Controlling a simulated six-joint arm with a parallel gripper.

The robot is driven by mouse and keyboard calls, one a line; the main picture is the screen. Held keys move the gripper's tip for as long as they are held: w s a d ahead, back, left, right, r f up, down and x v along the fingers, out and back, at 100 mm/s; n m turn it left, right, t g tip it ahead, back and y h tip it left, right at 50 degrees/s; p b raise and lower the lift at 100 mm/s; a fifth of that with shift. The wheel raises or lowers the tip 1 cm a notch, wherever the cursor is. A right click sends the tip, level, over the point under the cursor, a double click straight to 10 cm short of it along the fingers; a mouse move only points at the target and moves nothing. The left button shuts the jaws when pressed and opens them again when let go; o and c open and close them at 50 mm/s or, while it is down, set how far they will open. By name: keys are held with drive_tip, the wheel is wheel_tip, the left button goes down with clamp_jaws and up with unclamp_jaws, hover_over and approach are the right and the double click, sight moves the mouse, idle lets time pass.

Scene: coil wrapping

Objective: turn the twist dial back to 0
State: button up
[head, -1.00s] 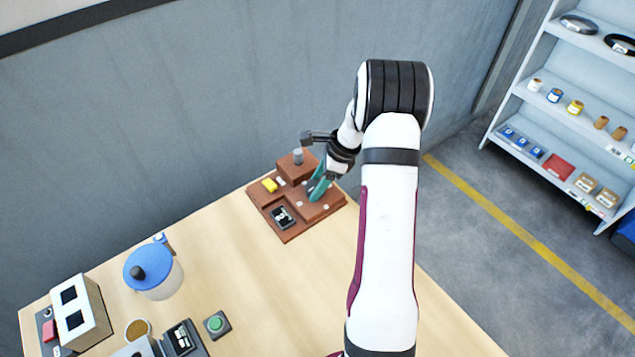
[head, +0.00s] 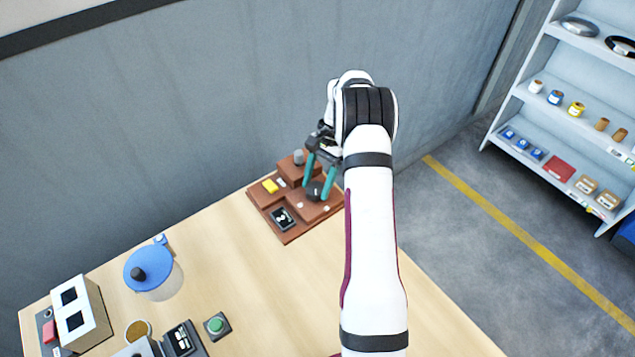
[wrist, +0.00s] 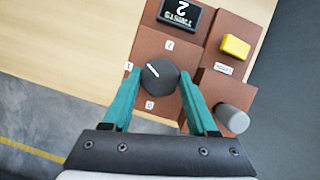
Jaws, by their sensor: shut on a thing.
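The twist dial (wrist: 160,80) is a dark round knob with a white pointer line, on a brown block panel. In the wrist view the line points up and left, between the label 1 (wrist: 128,66) and the label 2 (wrist: 169,46). The label 0 (wrist: 149,105) is below the dial. My gripper (wrist: 161,82) has its teal fingers on both sides of the dial and is shut on it. In the head view the dial (head: 314,191) shows between the fingers. A small display (wrist: 180,14) appears to read 2 twists, upside down in the wrist view.
The brown panel (head: 292,236) also carries a yellow button (wrist: 235,47) and a grey cylinder (wrist: 231,119) close to my right finger. A blue-lidded pot (head: 148,265) and a green button (head: 215,325) stand farther along the table. The wall is close behind.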

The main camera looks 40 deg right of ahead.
drive_tip(key=n+g, duration=0.1)
drive_tip(key=n, duration=0.1)
drive_tip(key=n+g, duration=0.1)
drive_tip(key=n, duration=0.2)
drive_tip(key=shift+w+a+n+h, duration=0.1)
drive_tip(key=shift+n+h, duration=0.2)
drive_tip(key=shift+h, duration=0.1)
drive_tip(key=n+h, duration=0.1)
drive_tip(key=n, duration=0.2)
drive_tip(key=n+g+h, duration=0.1)
drive_tip(key=n, duration=0.2)
drive_tip(key=shift+w+a, duration=0.1)
drive_tip(key=shift+a, duration=0.05)
drive_tip(key=n+h, duration=0.1)
drive_tip(key=n, duration=0.2)
drive_tip(key=n+h, duration=0.1)
drive_tip(key=n, duration=0.2)
drive_tip(key=shift+a+n+h, duration=0.15)
drive_tip(key=shift+n+h, duration=0.15)
drive_tip(key=n+h, duration=0.1)
drive_tip(key=n, duration=0.4)
drive_tip(key=shift+a+n+t+h, duration=0.15)
drive_tip(key=shift+n+t+h, duration=0.15)
drive_tip(key=shift+t+h, duration=0.1)
drive_tip(key=shift+n, duration=0.3)
drive_tip(key=o, duration=1.4)
drive_tip(key=shift+c, duration=0.2)
